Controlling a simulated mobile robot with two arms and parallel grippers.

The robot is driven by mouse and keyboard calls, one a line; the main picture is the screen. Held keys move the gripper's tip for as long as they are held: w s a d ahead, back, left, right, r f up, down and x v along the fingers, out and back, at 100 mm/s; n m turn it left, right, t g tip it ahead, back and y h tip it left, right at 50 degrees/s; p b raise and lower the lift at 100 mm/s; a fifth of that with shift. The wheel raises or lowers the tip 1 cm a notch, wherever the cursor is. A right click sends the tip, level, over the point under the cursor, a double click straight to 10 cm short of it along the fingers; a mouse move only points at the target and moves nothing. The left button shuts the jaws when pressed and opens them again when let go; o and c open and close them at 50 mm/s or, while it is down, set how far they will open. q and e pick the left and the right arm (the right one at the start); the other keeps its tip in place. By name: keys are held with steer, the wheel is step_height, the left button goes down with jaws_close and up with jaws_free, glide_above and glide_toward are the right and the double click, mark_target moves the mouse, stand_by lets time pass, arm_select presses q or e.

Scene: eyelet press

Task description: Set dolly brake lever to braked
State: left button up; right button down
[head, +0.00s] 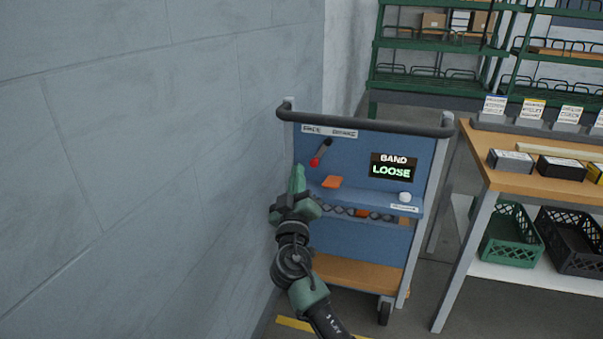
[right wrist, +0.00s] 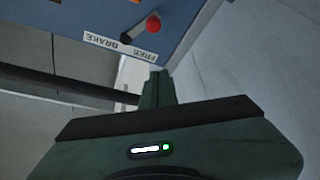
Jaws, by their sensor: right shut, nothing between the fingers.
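The brake lever (head: 322,153) is on the upper left of the blue panel of the dolly (head: 370,235). Its dark arm slants down to the left and ends in a red knob (head: 315,162). In the right wrist view the red knob (right wrist: 153,24) shows near the top, beside an upside-down white label (right wrist: 120,47) reading FREE and BRAKE. The knob lies toward the FREE end. My right gripper (head: 298,178) is shut and empty, below and left of the knob, apart from it. Its fingers also show in the right wrist view (right wrist: 158,88). My left gripper is out of view.
A display (head: 393,167) reads BAND LOOSE. An orange piece (head: 332,182) and a white knob (head: 405,197) are on the dolly's ledge. A grey wall (head: 150,150) stands close on the left. A wooden bench (head: 540,185) with boxes and crates is on the right.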

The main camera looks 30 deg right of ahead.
mark_target(320, 154)
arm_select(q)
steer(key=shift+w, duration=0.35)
arm_select(e)
steer(key=shift+w+d+f, duration=0.1)
steer(key=shift+w+d, duration=0.7)
steer(key=shift+d, duration=0.25)
steer(key=shift+w+d+f, duration=0.1)
steer(key=shift+w+d, duration=0.75)
steer(key=shift+d, duration=0.2)
steer(key=shift+w+d+f, duration=0.1)
steer(key=shift+w+d, duration=0.7)
steer(key=shift+d, duration=0.25)
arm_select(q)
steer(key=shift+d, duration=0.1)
